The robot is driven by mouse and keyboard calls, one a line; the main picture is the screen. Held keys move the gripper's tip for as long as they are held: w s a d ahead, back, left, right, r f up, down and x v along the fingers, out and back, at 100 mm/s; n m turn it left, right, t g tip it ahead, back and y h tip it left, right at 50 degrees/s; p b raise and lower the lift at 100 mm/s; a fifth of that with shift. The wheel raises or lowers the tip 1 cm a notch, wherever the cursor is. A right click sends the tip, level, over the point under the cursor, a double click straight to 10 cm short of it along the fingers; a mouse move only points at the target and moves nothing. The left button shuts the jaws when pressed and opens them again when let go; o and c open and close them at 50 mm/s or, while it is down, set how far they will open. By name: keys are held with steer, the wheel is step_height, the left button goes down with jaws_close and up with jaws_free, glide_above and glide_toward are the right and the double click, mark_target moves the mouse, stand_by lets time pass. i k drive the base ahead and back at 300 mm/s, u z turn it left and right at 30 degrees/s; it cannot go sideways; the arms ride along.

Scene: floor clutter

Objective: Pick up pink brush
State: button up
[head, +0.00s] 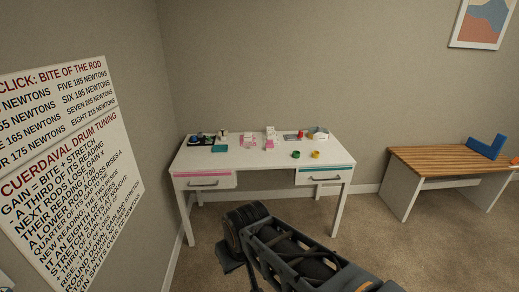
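Small pink and white things stand on the white desk (250,165) against the back wall. One is an upright pink and white thing (270,138) near the middle. Another low pink and white thing (247,139) lies to its left. They are too small for me to tell which, if either, is the pink brush. My dark arm rises from the bottom of the head view, in front of the desk and apart from the things on it. I cannot make out my gripper's fingers.
A teal block (220,149), dark things (202,138), a red thing (301,134), a green ring (296,154) and a yellow ring (315,154) share the desktop. A wooden bench (440,160) with a blue angled piece (487,147) stands right. Carpet between is clear.

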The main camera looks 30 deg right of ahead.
mark_target(269, 145)
steer(key=z, duration=0.7)
steer(key=i, duration=0.65)
steer(key=z, duration=0.75)
steer(key=i, duration=1.7)
steer(key=u, duration=1.45)
steer(key=i, duration=0.45)
steer(key=u, duration=0.4)
